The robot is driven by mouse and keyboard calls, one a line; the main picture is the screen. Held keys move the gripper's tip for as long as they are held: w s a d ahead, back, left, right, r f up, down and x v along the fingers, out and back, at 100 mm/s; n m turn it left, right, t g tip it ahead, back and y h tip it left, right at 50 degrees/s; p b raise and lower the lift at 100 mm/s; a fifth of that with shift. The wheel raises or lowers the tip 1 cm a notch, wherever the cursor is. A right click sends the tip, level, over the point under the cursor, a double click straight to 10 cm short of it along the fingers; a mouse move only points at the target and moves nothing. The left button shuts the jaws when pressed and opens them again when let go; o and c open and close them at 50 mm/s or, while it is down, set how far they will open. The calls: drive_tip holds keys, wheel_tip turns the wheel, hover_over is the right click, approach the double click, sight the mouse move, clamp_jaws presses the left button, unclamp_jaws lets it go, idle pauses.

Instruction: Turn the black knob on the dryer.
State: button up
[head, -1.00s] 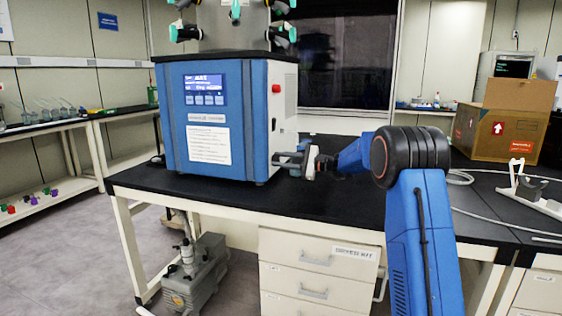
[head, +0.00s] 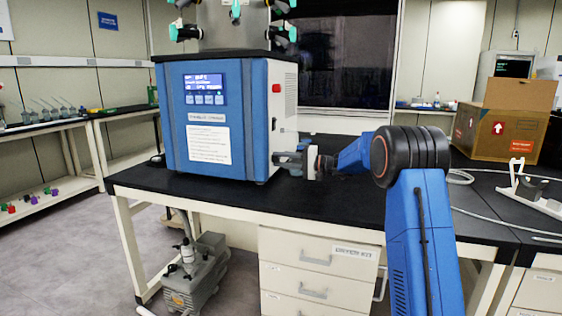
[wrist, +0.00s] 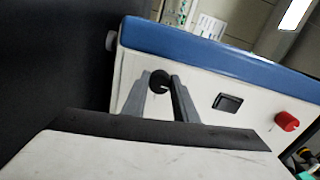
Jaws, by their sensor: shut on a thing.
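The dryer (head: 209,118) is a blue and white box with a lit screen, standing on the black bench. My gripper (head: 279,159) is at the lower part of its right side wall. In the wrist view, the black knob (wrist: 160,79) sits on the white side panel between the two fingertips of my gripper (wrist: 163,88). The fingers are shut on the knob, one on each side. In the head view the gripper hides the knob. How far the knob is turned cannot be told.
On the same side panel are a black rocker switch (wrist: 228,103) and a red button (wrist: 287,121). A cardboard box (head: 502,131) and a white stand (head: 530,190) are on the bench at right. A pump (head: 196,277) sits on the floor below.

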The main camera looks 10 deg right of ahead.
drive_tip(key=shift+f+n, duration=0.15)
drive_tip(key=shift+n, duration=0.35)
drive_tip(key=o, duration=1.1)
drive_tip(key=shift+c, duration=0.2)
drive_tip(key=shift+d, duration=0.15)
drive_tip(key=v, duration=1.7)
drive_tip(key=shift+s, duration=0.15)
drive_tip(key=shift+d, duration=0.1)
